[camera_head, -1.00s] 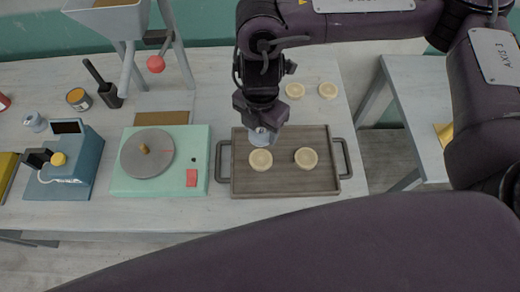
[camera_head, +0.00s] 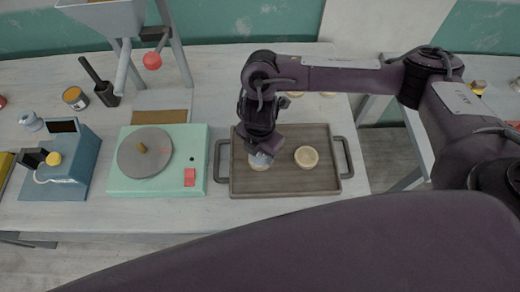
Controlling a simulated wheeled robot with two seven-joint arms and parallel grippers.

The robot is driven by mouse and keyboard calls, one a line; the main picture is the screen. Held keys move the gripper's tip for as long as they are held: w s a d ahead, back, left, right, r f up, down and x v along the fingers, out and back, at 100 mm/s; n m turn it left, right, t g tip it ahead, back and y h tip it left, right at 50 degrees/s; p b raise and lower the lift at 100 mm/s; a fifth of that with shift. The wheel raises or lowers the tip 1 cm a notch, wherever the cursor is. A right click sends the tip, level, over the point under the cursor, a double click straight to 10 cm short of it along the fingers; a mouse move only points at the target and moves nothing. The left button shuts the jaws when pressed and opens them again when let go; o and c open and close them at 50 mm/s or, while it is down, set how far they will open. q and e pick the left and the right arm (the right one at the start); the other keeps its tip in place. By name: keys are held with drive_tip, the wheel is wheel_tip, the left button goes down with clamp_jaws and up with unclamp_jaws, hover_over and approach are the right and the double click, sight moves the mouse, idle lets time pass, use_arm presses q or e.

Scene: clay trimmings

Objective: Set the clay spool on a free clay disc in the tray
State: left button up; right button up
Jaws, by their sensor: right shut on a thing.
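The wooden tray (camera_head: 286,186) lies on the table, with two pale clay discs in it. The right clay disc (camera_head: 306,157) is bare. The left clay disc (camera_head: 257,168) is mostly covered by my right gripper (camera_head: 264,153) and the pale blue-grey clay spool (camera_head: 258,160). My right gripper points down and is shut on the spool, directly over the left disc. The spool is partly hidden by the fingers, and I cannot tell whether it touches the disc. My left gripper is not in view.
A mint turntable (camera_head: 116,184) stands left of the tray. A blue box (camera_head: 71,180) with a yellow knob is farther left, near a small blue-grey spool-like piece (camera_head: 30,121). Two more discs behind the tray (camera_head: 328,94) are partly hidden by my arm.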

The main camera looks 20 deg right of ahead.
drive_tip(key=shift+f, duration=0.15)
drive_tip(key=o, duration=1.2)
drive_tip(key=shift+c, duration=0.2)
drive_tip(key=shift+r, duration=0.4)
wheel_tip(320, 180, up, 10)
drive_tip(key=shift+r+p, duration=0.1)
drive_tip(key=shift+p, duration=0.6)
drive_tip(key=shift+r, duration=0.7)
